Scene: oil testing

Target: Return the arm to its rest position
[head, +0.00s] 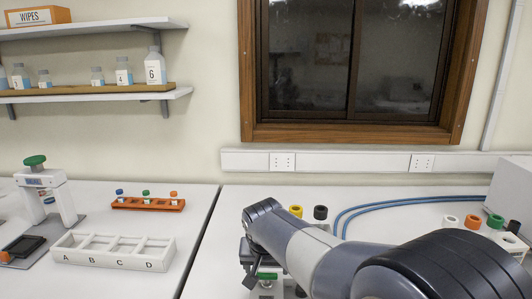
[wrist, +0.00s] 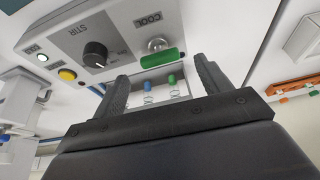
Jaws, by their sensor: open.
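My gripper (wrist: 162,72) shows in the wrist view with its two dark fingers spread apart and nothing between them. A grey control panel marked STIR and COOL (wrist: 130,38) is just beyond the fingertips. Its green handle (wrist: 162,58) lies near the gap between the fingers; I cannot tell whether they touch it. A green handle (head: 267,276) shows just below the arm's end.
A blue-capped vial (wrist: 147,87) and a green-capped vial (wrist: 172,80) stand beyond the fingers. An orange vial rack (head: 148,204) and a white tray marked A to D (head: 70,258) are on the left table. Blue hoses (head: 400,203) run along the back of the right table.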

